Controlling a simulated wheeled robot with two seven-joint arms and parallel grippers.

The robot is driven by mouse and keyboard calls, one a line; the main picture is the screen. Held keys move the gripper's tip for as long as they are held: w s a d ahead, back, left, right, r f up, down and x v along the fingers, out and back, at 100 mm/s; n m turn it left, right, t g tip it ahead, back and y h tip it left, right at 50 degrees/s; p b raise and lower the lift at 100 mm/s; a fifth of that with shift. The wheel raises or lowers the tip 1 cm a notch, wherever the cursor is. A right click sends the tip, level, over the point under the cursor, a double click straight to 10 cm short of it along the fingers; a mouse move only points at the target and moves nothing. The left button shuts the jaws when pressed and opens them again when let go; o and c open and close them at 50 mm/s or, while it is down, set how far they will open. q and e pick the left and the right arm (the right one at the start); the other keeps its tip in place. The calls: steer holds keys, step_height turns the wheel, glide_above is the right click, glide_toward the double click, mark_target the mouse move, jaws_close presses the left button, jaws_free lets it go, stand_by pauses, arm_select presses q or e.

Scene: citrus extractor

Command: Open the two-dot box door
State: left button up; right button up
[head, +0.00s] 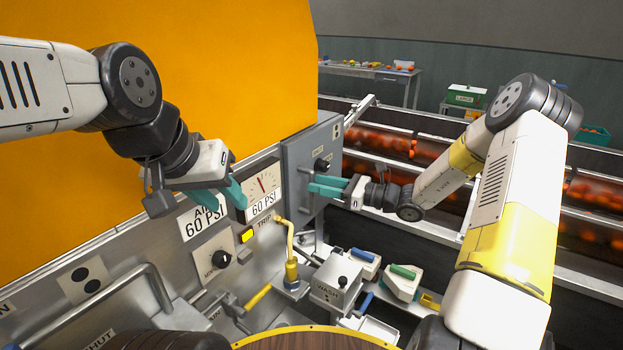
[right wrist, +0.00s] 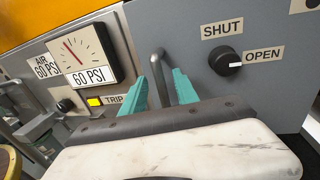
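The grey box door (head: 300,160) stands at the end of the machine panel, with a small dotted label (head: 337,131) at its upper right. Its black knob (right wrist: 228,61) has its white mark toward OPEN, beside a SHUT label. A metal bar handle (right wrist: 159,66) rises on the door left of the knob. My right gripper (right wrist: 167,77) is at the door, its teal fingers on either side of the handle with a gap visible; contact cannot be told. The door looks closed. My left gripper (head: 228,192) is open and empty in front of the AIR 60 PSI label.
A pressure gauge (head: 262,190) and yellow TRIP button (head: 247,236) sit left of the door. A yellow bent pipe (head: 288,240) and WASH box (head: 334,284) stand below. Orange-filled conveyors (head: 385,143) lie behind.

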steer(key=shift+x, duration=1.45)
jaws_close()
stand_by(0.3)
